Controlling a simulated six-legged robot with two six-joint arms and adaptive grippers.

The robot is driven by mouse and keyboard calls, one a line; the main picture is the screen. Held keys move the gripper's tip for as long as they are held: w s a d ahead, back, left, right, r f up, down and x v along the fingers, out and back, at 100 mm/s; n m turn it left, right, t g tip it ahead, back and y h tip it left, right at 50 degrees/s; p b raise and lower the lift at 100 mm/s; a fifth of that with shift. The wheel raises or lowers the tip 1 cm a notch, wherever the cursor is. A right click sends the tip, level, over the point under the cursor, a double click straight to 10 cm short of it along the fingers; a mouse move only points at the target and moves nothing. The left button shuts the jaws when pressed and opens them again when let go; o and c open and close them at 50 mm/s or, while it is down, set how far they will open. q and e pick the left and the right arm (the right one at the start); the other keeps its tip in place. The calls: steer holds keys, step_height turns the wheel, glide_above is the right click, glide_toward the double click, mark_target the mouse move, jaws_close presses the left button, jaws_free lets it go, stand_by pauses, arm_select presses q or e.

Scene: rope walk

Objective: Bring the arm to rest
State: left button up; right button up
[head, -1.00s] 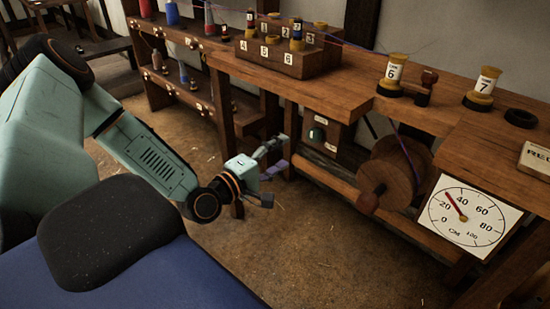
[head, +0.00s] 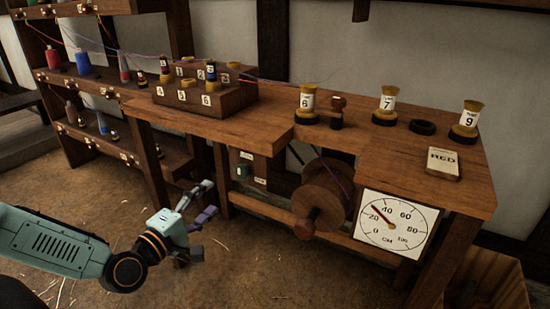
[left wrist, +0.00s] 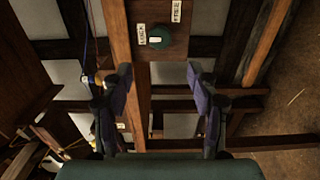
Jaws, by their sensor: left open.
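My left gripper (head: 203,209) is open and empty, low in front of the wooden bench (head: 260,130). In the left wrist view its two fingers (left wrist: 160,95) stand wide apart with nothing between them. Beyond them in that view is a wooden panel with a green knob (left wrist: 158,37) and two small labels. The same green knob (head: 242,170) shows under the bench in the head view, to the right of the gripper and apart from it. My right gripper is not in view.
A wooden reel (head: 325,195) and a white dial (head: 396,223) are at the bench front. A spool shelf (head: 95,90) is at left. The floor (head: 260,275) in front is clear.

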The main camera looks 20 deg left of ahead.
arm_select(q)
steer(key=s+d+f+m+g+p, duration=0.1)
steer(key=s+d+f+m+g, duration=0.25)
steer(key=f+g, duration=0.2)
steer(key=s+d+f+m+g+p, duration=0.1)
steer(key=s+d+f+m+g, duration=0.25)
steer(key=d+f+m, duration=0.2)
steer(key=s+d+f+m+g+p, duration=0.1)
steer(key=s+d+f+m+g, duration=0.1)
steer(key=s, duration=0.5)
steer(key=s+d+f+m+g+y+p, duration=0.1)
steer(key=s+f+m+g, duration=0.1)
steer(key=s, duration=0.5)
steer(key=s+d+f+m+g, duration=0.2)
steer(key=s+m+g, duration=0.1)
steer(key=s+g, duration=0.2)
steer(key=shift+s+d+f+m+y+p, duration=0.3)
steer(key=shift+s+f+m+p, duration=0.1)
steer(key=shift+s, duration=0.6)
